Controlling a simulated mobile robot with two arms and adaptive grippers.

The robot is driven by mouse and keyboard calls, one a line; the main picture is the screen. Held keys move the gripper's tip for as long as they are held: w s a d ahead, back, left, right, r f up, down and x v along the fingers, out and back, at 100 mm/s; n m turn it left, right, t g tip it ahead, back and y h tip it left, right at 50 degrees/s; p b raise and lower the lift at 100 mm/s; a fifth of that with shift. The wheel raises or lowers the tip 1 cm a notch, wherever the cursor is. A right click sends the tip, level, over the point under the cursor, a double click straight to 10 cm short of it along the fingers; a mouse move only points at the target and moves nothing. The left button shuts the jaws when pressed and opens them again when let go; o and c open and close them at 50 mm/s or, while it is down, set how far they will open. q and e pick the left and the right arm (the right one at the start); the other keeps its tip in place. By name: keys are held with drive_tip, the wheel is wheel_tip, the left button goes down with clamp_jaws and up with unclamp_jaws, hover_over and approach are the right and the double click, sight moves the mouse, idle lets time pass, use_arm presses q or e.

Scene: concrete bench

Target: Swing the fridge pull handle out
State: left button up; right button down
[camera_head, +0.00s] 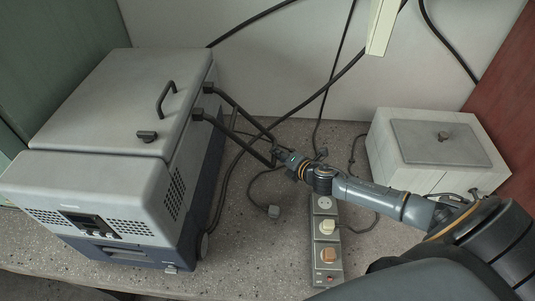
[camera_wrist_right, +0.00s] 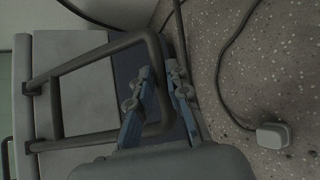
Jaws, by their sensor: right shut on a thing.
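The fridge (camera_head: 100,100) is a grey and blue cool box at the left of the bench, with its lid shut. Its black pull handle (camera_head: 240,112) is on the right side and stands out from the body, sloping down to the right. My right gripper (camera_head: 279,153) is shut on the outer end of the pull handle. In the right wrist view the handle (camera_wrist_right: 100,53) is a U-shaped bar, and its end bar passes between the two fingers of my right gripper (camera_wrist_right: 160,84). My left gripper is in neither view.
A power strip (camera_head: 324,247) with plugs lies below my right forearm. A loose plug (camera_head: 273,211) lies on the bench, also seen in the wrist view (camera_wrist_right: 272,135). A light box with a grey lid (camera_head: 437,142) stands at the right. Black cables cross the back wall.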

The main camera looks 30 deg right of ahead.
drive_tip(key=r, duration=0.1)
drive_tip(key=d+r+p, duration=0.1)
drive_tip(key=shift+s+r, duration=0.2)
drive_tip(key=shift+r, duration=0.2)
drive_tip(key=shift+d, duration=0.1)
drive_tip(key=c, duration=1.3)
unclamp_jaws()
drive_tip(key=shift+r, duration=0.1)
drive_tip(key=shift+a, duration=0.2)
drive_tip(key=shift+f, duration=0.25)
drive_tip(key=shift+s+d, duration=0.1)
drive_tip(key=shift+s, duration=0.05)
drive_tip(key=v, duration=1.2)
